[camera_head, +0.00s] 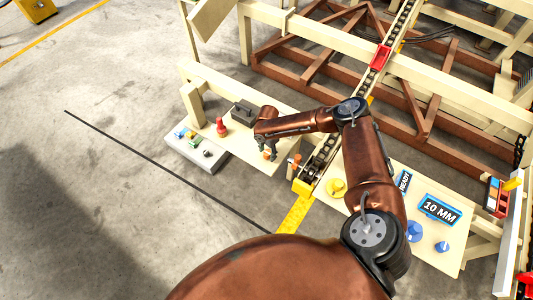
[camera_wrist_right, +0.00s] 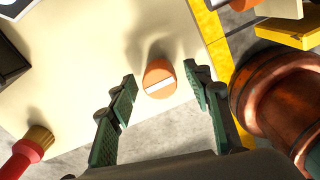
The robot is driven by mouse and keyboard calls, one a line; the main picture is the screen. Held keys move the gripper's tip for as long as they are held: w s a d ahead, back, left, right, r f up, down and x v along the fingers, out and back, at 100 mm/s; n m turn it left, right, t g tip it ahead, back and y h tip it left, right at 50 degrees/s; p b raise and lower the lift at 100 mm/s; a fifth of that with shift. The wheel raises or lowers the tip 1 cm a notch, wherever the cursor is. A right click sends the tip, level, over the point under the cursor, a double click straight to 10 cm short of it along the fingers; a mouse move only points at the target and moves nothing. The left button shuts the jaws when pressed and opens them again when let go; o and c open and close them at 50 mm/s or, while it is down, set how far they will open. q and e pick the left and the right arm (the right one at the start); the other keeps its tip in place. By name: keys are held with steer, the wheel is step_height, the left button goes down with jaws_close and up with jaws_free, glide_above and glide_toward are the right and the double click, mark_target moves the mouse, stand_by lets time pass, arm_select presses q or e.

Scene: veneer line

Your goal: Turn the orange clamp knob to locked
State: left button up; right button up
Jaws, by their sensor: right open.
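The orange clamp knob (camera_wrist_right: 159,79) stands on the cream tabletop in the right wrist view, with a white bar across its face. The bar runs nearly level in that view, tilted slightly up to the right. My right gripper (camera_wrist_right: 160,96) is open, with one finger on each side of the knob and a gap to both. In the head view my right gripper (camera_head: 268,155) points down over the table, and the knob (camera_head: 267,155) shows only as a small orange patch at its fingers. My left gripper is not in view.
A red-handled brush (camera_wrist_right: 28,153) lies at the lower left of the wrist view. The head view shows a red object (camera_head: 221,127), a dark box (camera_head: 243,113), a grey tray (camera_head: 186,148) and an orange-topped post (camera_head: 294,161) near my gripper. Open floor lies left.

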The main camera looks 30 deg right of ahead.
steer(key=shift+f, duration=0.15)
steer(key=shift+c, duration=0.2)
steer(key=c, duration=1.1)
